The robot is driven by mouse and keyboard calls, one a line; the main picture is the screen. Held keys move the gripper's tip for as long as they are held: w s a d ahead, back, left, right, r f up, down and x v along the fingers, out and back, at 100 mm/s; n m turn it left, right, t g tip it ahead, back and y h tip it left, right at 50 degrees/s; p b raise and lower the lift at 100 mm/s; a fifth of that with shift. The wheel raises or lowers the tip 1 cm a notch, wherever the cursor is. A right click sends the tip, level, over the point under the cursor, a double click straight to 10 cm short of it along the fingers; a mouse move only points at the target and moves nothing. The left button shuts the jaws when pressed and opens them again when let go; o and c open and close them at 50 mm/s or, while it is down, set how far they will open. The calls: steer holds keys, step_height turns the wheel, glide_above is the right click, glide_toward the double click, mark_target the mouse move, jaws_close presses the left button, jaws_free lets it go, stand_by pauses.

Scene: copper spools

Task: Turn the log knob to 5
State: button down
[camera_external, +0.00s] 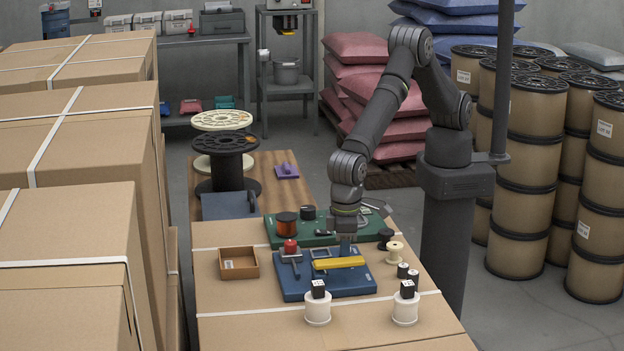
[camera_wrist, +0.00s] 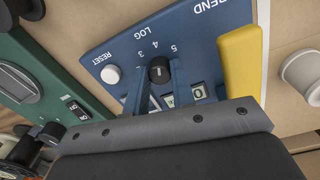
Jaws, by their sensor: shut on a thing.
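The blue panel (camera_external: 297,291) lies on the cardboard-topped table and fills the middle of the wrist view (camera_wrist: 205,45). Its small black log knob (camera_wrist: 160,66) sits below the LOG label, beside the printed numbers 3, 4 and 5. A short pale mark shows on the knob; I cannot tell exactly which number it points to. My gripper (camera_wrist: 160,80) points down at the panel with its two blue fingers shut on the knob, one on each side. In the external view my gripper (camera_external: 346,246) hides the knob.
A yellow bar (camera_wrist: 240,62) stands beside the knob on the panel; a white RESET button (camera_wrist: 110,74) is on the other side. A green panel (camera_external: 275,229) lies behind.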

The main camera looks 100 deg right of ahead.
steer(key=m, duration=0.6)
steer(key=shift+w+r, duration=0.1)
steer(key=shift+m, duration=0.4)
steer(key=c, duration=1.2)
jaws_free()
step_height(320, 180, up, 17)
steer(key=shift+a+r, duration=0.15)
steer(key=shift+r, duration=0.05)
steer(key=shift+w, duration=0.1)
